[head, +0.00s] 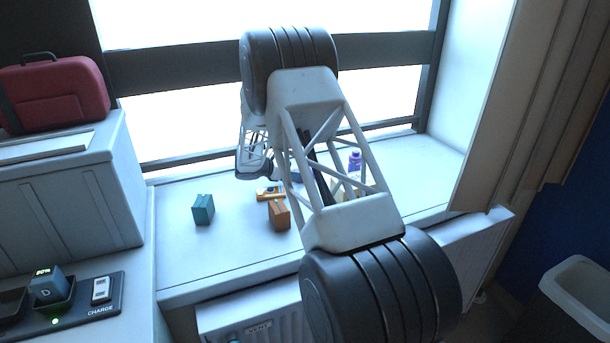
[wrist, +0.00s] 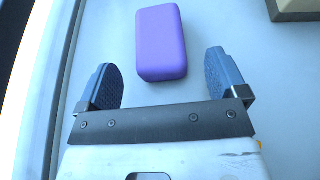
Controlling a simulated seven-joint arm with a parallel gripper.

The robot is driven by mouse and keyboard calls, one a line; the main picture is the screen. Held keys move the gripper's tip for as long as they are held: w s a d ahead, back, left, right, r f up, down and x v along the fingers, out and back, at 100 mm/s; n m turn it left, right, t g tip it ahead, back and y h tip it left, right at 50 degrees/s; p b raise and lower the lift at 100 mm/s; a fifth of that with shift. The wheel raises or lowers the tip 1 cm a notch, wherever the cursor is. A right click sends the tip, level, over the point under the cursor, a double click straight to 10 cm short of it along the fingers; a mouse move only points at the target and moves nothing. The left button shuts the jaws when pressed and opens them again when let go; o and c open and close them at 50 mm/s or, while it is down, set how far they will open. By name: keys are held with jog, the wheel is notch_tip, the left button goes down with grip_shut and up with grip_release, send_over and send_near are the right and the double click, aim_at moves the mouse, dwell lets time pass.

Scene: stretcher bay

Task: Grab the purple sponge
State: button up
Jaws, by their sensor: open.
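The purple sponge (wrist: 161,43) shows in the wrist view as a rounded block on the pale sill surface. It lies just beyond my gripper (wrist: 161,80), roughly centred between the two blue-grey fingertips. The fingers are apart with nothing between them but the near end of the sponge. I cannot tell the height of the fingers above the surface.
A red case (head: 54,92) sits on a grey box (head: 70,185) at left. The sill's front left is clear.

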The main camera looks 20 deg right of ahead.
jog(key=shift+d, duration=0.25)
jog(key=shift+x, duration=2.45)
jog(key=c, duration=1)
jog(key=shift+r, duration=0.1)
jog(key=shift+r, duration=4.95)
